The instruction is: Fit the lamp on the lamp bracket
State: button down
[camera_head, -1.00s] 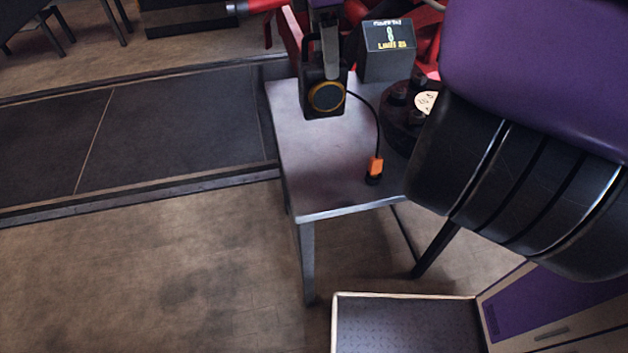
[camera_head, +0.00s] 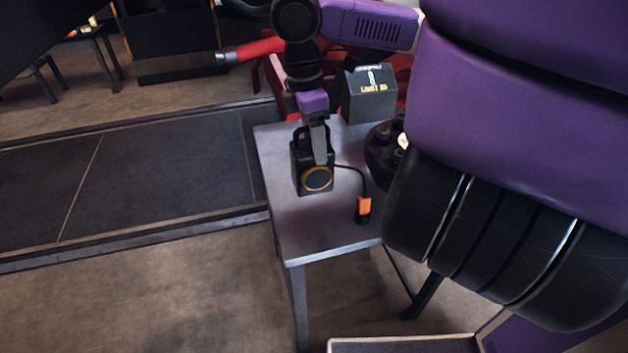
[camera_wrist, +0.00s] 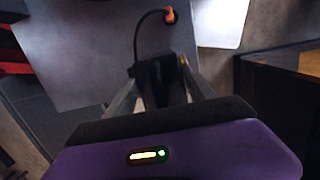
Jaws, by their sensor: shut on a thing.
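The lamp (camera_head: 301,175) is a black box with a yellow-ringed round lens and a handle on top. My gripper (camera_head: 318,150) comes down from above and is shut on the lamp at its handle. The lamp is upright over the left part of a grey table; I cannot tell if its base touches the top. A black cable runs from it to an orange plug (camera_head: 363,205) on the table. The wrist view shows the dark lamp (camera_wrist: 160,85) between both fingers and the plug (camera_wrist: 170,15) beyond. I cannot make out the lamp bracket.
The grey metal table (camera_head: 325,238) has bare room at its front. A dark box with lettering (camera_head: 369,95) stands at its back, with a round dark part (camera_head: 378,150) at its right. Red framework lies behind. A dark sunken strip (camera_head: 150,175) crosses the floor on the left.

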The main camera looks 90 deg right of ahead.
aim_at(315, 180)
notch_tip(315, 180, down, 10)
jog(key=shift+f, duration=0.15)
dwell(0.4)
jog(key=shift+f, duration=0.15)
jog(key=shift+c, duration=1.6)
grip_release()
jog(key=shift+f, duration=0.15)
